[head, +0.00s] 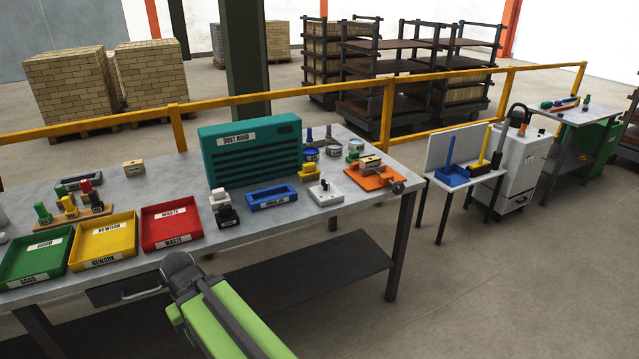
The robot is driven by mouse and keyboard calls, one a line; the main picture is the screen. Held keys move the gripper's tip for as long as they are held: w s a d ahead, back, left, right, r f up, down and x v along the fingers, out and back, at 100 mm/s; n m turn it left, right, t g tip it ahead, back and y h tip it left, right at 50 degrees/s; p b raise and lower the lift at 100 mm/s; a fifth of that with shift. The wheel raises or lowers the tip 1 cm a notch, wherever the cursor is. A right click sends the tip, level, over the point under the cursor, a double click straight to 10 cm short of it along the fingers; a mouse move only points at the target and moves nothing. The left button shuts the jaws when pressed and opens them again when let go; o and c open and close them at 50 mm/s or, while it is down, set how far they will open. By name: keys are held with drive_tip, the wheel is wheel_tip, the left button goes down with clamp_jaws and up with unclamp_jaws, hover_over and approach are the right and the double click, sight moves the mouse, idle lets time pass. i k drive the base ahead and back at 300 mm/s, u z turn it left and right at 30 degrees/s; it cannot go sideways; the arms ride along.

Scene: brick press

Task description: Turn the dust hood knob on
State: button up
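The teal dust hood (225,170) stands at the back of the grey workbench, with dark slots across its front and a white label reading DUST HOOD. A small white box with a dark knob (325,186) on top sits on the bench to the right of the hood. Whether this is the hood's knob, and which way it is turned, I cannot tell. My green arm reaches in from the bottom, ending in a dark rounded joint in front of the bench. My gripper's fingers do not show.
Green (38,276), yellow (118,256) and red (188,241) trays line the bench's left side. A blue tray (272,205) and an orange plate (368,184) lie near the hood. A yellow railing (330,97) runs behind.

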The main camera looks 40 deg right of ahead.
sight(325, 185)
drive_tip(key=z, duration=0.05)
drive_tip(key=i, duration=1)
drive_tip(key=u, duration=0.1)
